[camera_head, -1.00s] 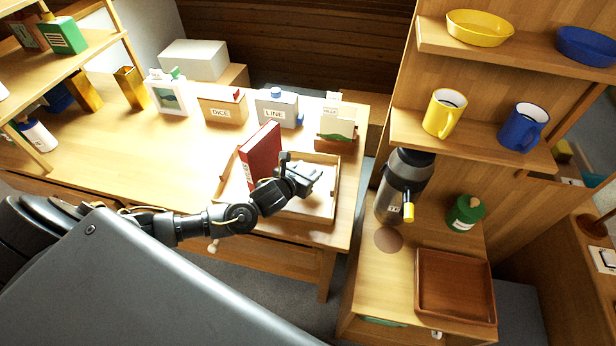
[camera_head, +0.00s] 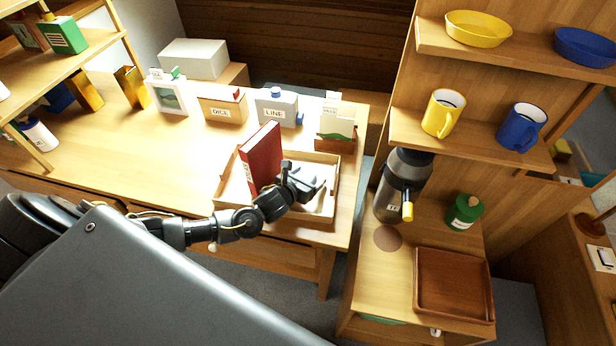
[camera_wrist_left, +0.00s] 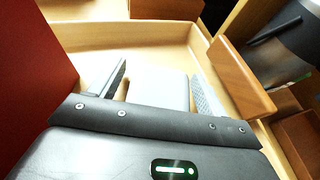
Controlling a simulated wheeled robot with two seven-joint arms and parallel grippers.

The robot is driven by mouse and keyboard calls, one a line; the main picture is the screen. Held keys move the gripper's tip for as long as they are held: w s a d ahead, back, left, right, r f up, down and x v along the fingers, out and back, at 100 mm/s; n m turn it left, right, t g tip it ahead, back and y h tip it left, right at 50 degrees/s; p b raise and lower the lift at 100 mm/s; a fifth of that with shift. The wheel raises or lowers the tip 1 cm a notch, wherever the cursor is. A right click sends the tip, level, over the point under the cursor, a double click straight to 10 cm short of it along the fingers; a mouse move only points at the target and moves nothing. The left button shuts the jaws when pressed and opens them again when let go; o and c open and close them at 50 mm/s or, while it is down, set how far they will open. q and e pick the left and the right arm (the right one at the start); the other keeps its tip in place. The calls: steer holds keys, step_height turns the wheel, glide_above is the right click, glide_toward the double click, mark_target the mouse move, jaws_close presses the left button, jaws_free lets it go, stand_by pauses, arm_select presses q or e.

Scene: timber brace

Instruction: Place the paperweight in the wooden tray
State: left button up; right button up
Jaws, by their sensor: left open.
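My left gripper (camera_head: 309,183) is over the light wooden tray (camera_head: 334,198) on the desk, just right of the upright red book. In the left wrist view my left gripper (camera_wrist_left: 160,72) is open, its fingers on either side of a pale, flat-looking block (camera_wrist_left: 158,88). The block's lower part is hidden by the gripper, and contact with the fingers cannot be told. I cannot tell whether this block is the paperweight. A dark brown wooden tray (camera_head: 455,286), empty, sits on the lower stand at the right. My right gripper is not in view.
The red book (camera_head: 262,157) stands in the light tray close to my gripper. Labelled boxes, including a DICE box (camera_head: 222,107) and a LINE box (camera_head: 277,108), line the desk's back.

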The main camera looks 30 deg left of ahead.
arm_select(q)
steer(key=shift+r, duration=0.1)
steer(key=v, duration=1.2)
